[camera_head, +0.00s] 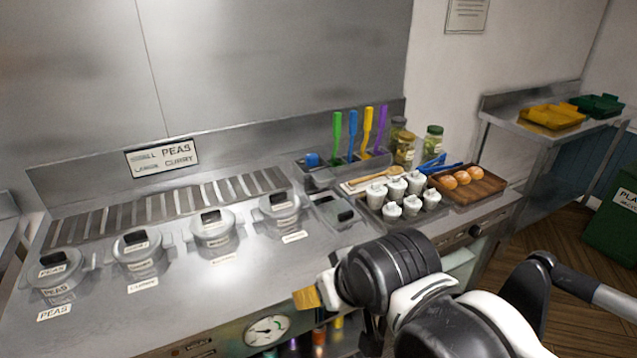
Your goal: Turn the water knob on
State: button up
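No knob in view is marked as the water knob. A small blue knob-like piece (312,159) sits at the back of the counter, left of the coloured handles. A black knob (475,231) is on the counter's front face at the right. My arm reaches in from the lower right, in front of the counter. My gripper (310,295) is at its left end, with a yellow-brown tip showing, apart from both knobs. Its fingers are not clear, so I cannot tell whether it is open or shut.
Several lidded pots (212,229) are set in the steel counter (190,300). A tray of white cups (392,198), a wooden tray of round buns (490,187) and jars (432,143) crowd its right end. A round dial (267,330) is on the front. Wooden floor (560,250) shows at right.

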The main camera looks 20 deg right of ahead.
aim_at(312, 159)
jog(key=i+l, duration=0.3)
jog(key=i, duration=0.15)
jog(key=i+l, duration=0.25)
jog(key=i, duration=0.2)
jog(key=u, duration=0.05)
